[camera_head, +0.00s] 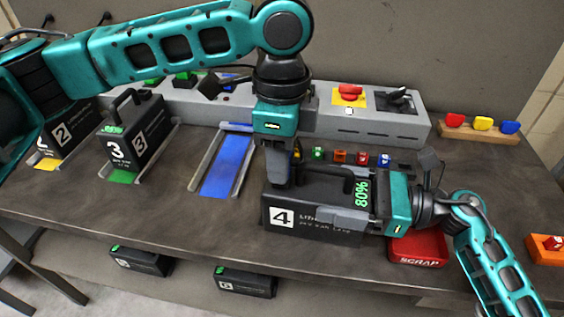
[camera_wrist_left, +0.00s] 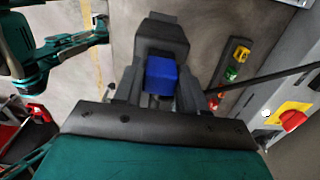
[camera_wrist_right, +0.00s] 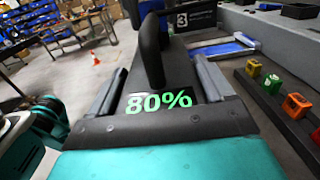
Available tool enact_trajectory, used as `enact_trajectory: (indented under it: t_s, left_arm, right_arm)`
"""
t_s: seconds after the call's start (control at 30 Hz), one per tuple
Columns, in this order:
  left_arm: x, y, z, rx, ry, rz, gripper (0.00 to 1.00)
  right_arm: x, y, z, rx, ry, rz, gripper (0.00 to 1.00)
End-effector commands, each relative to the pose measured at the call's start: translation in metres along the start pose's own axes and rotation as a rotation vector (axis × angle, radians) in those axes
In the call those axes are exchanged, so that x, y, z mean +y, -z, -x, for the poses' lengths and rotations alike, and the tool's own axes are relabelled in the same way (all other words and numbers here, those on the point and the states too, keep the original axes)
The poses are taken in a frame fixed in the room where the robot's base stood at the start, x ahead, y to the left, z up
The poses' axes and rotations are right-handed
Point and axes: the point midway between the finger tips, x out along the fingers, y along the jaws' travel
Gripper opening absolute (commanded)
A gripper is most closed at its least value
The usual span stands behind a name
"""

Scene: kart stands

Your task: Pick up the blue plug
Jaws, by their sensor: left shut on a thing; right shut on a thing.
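My left gripper (camera_head: 277,178) points down by the left end of the number 4 battery (camera_head: 318,230). In the left wrist view it (camera_wrist_left: 160,92) is shut on the blue plug (camera_wrist_left: 161,75), a small blue block between the fingers. A dark part lies just beyond it. The plug is hidden by my gripper in the head view. My right gripper (camera_head: 348,193) is shut on the 80% end of the battery, its fingers along both sides. The battery's handle also shows in the right wrist view (camera_wrist_right: 150,45).
Batteries 2 (camera_head: 62,132) and 3 (camera_head: 135,135) stand at left. An empty blue bay (camera_head: 228,165) lies beside them. A rack (camera_wrist_right: 285,122) with coloured blocks is behind battery 4. A red scrap bin (camera_head: 418,250) and a grey station (camera_head: 320,122) stand nearby.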

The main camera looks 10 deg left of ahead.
Motion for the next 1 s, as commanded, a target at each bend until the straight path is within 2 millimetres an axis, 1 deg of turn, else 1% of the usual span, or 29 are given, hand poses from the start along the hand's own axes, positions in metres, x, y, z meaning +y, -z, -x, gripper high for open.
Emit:
enact_trajectory:
  t_s: [0.03, 0.13, 0.17, 0.37, 0.47, 0.57, 0.8, 0.9, 1.0]
  left_arm:
    - [0.000, 0.000, 0.000, 0.000, 0.000, 0.000, 0.20]
    - [0.000, 0.000, 0.000, 0.000, 0.000, 0.000, 0.10]
    - [0.000, 0.000, 0.000, 0.001, 0.001, 0.000, 0.09]
    - [0.000, 0.000, 0.001, 0.001, 0.001, 0.000, 0.09]
    - [-0.001, 0.001, 0.008, 0.002, 0.003, 0.000, 0.09]
    - [-0.001, 0.001, 0.024, 0.003, 0.004, 0.000, 0.09]
    - [-0.001, 0.001, 0.072, 0.003, 0.004, -0.001, 0.09]
    - [0.000, 0.001, 0.087, 0.002, 0.003, -0.002, 0.09]
    - [0.000, 0.001, 0.096, 0.001, 0.002, -0.001, 0.09]
  right_arm:
    - [0.000, 0.001, 0.000, 0.002, 0.001, -0.001, 0.00]
    - [0.000, 0.001, 0.000, 0.002, 0.001, 0.000, 0.00]
    - [0.000, 0.001, 0.000, 0.002, 0.001, 0.000, 0.00]
    - [0.000, 0.001, 0.000, 0.002, 0.001, -0.001, 0.00]
    - [0.000, 0.001, 0.000, 0.002, 0.001, -0.001, 0.00]
    - [0.000, 0.001, 0.000, 0.002, 0.001, -0.001, 0.00]
    - [0.000, 0.001, 0.000, 0.002, 0.001, -0.001, 0.00]
    - [0.000, 0.001, 0.000, 0.002, 0.001, -0.001, 0.00]
    - [0.000, 0.001, 0.000, 0.002, 0.001, -0.001, 0.00]
